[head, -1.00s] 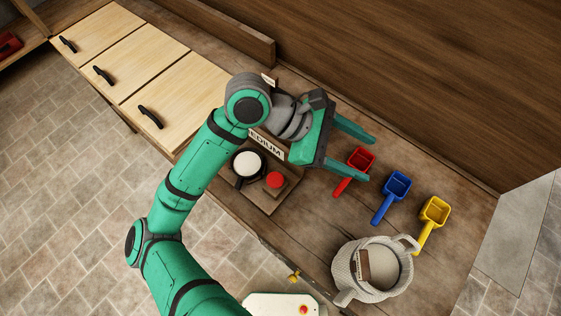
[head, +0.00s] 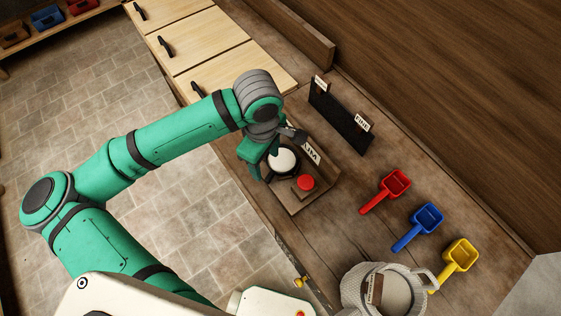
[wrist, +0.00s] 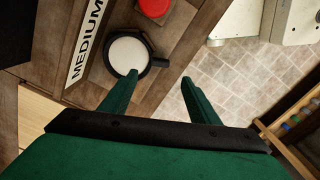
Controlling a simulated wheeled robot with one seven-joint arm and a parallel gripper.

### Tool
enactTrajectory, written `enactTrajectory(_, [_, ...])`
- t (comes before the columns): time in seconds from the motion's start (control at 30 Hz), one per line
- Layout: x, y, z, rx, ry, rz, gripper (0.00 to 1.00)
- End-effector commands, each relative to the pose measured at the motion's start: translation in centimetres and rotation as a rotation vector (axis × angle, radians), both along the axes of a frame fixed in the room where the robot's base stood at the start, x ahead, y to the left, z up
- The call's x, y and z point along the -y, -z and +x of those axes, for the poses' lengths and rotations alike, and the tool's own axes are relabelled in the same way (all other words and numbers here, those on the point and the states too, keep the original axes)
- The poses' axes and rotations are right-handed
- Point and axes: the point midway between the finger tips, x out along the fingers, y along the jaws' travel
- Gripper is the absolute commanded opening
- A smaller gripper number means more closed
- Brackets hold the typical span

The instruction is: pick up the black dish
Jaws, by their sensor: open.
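The black dish (head: 297,168) is round, with white contents (head: 284,160), and sits on a small wooden stand (head: 318,190) on the bench. In the wrist view the dish (wrist: 151,62) shows a black rim and a short handle-like part on its right side. My gripper (head: 262,160) is above the left edge of the dish in the head view and partly hides it. In the wrist view my gripper (wrist: 159,78) is open, with one fingertip over the near rim and the other to the right of it.
A red button (head: 305,182) is beside the dish, and a "MEDIUM" sign (wrist: 86,42) stands behind it. A dark board (head: 340,116) stands farther back.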

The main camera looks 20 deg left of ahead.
Motion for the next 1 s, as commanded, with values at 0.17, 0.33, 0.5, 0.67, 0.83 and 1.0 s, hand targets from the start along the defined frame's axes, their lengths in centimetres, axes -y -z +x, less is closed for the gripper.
enactTrajectory(0.17, [0.1, 1.7, 0.0, -0.001, 0.000, -0.002, 0.56])
enactTrajectory(0.33, [0.2, 2.6, 0.0, 0.000, 0.000, -0.004, 0.56])
enactTrajectory(0.5, [0.5, 4.7, 0.1, -0.002, 0.000, -0.006, 0.56])
enactTrajectory(0.67, [0.5, 6.5, 0.1, -0.001, -0.002, -0.004, 0.56])
enactTrajectory(0.83, [0.4, 7.1, 0.1, 0.000, 0.000, -0.002, 0.56])
enactTrajectory(1.0, [0.4, 7.1, 0.1, 0.000, 0.000, -0.002, 0.56])
